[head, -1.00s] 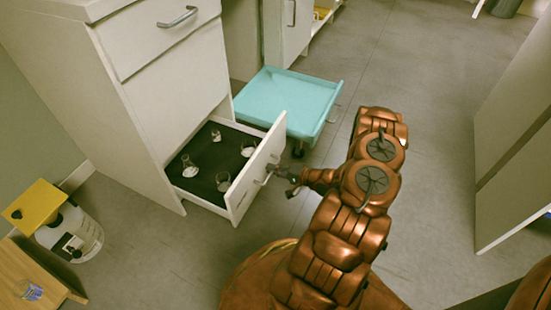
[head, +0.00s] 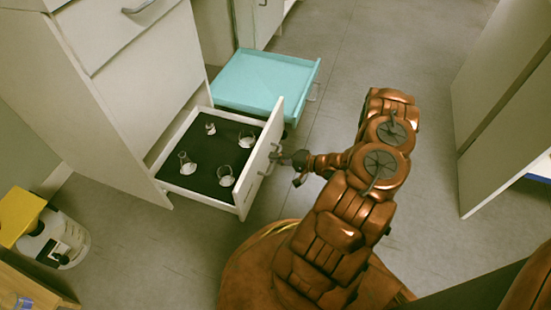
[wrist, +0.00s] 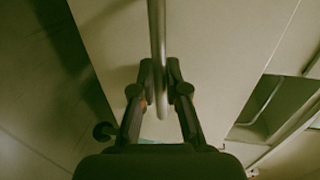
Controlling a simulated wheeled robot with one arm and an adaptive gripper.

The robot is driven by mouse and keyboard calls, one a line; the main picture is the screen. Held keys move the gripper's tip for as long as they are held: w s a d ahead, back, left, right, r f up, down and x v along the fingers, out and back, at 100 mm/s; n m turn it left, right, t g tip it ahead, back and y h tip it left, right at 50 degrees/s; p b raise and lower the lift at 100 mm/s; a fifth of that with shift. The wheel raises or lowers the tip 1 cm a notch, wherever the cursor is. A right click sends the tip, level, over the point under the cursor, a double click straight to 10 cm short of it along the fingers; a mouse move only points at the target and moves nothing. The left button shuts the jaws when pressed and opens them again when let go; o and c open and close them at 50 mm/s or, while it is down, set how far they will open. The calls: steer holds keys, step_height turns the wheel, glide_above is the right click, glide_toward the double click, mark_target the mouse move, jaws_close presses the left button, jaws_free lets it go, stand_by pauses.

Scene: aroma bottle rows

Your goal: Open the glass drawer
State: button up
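The glass drawer (head: 222,200) is the bottom drawer of the white cabinet and stands pulled out in the head view. Several small glass vessels stand on its dark liner, among them a flask (head: 187,163) and a beaker (head: 225,176). My gripper (head: 280,158) is at the handle on the drawer's white front panel (head: 262,165). In the wrist view the handle bar (wrist: 158,45) runs between the two fingers (wrist: 160,80), which are closed around it.
A turquoise drawer (head: 265,80) stands out just behind the glass drawer. A white container with a yellow top (head: 20,215) stands at the left. A cabinet (head: 510,100) is at the right. The grey floor between is clear.

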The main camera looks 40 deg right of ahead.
steer(key=o, duration=0.4)
steer(key=shift+s, duration=0.1)
steer(key=v, duration=1.2)
stand_by(0.5)
